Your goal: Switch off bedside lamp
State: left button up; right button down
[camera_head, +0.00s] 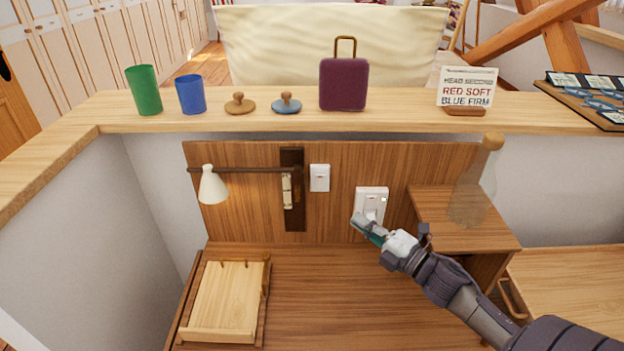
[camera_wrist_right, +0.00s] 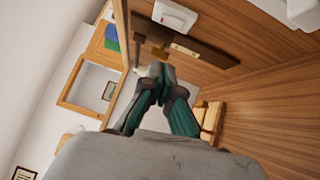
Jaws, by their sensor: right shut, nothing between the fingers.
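The bedside lamp (camera_head: 213,187) has a white cone shade on a dark arm, which runs to a dark upright plate (camera_head: 292,208) on the wooden back panel. I cannot tell whether it is lit. A small white switch plate (camera_head: 320,171) is right of the lamp mount. A larger white plate (camera_head: 378,194) sits farther right. My right gripper (camera_head: 366,230) is shut and empty, in front of the larger plate's lower part; contact cannot be told. In the right wrist view, the shut fingers (camera_wrist_right: 158,80) point toward the dark mount plate (camera_wrist_right: 205,49). My left gripper is out of view.
A ledge (camera_head: 220,122) above carries a green cup (camera_head: 144,90), a blue cup (camera_head: 190,94), two knobbed lids, a purple case (camera_head: 343,84) and a sign (camera_head: 467,88). A clear bottle (camera_head: 474,187) stands on the right shelf. A wooden tray (camera_head: 222,304) lies left.

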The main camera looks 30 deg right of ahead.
jog(key=w, duration=0.2)
jog(key=p, duration=0.1)
send_near(315, 178)
jog(key=w+a, duration=0.2)
jog(key=a, duration=0.2)
jog(key=w+d, duration=0.1)
jog(key=w, duration=0.1)
jog(key=w+d, duration=0.1)
jog(key=w, duration=0.1)
jog(key=shift+d+r+p, duration=0.15)
jog(key=shift+d+p, duration=0.1)
jog(key=shift+p, duration=0.15)
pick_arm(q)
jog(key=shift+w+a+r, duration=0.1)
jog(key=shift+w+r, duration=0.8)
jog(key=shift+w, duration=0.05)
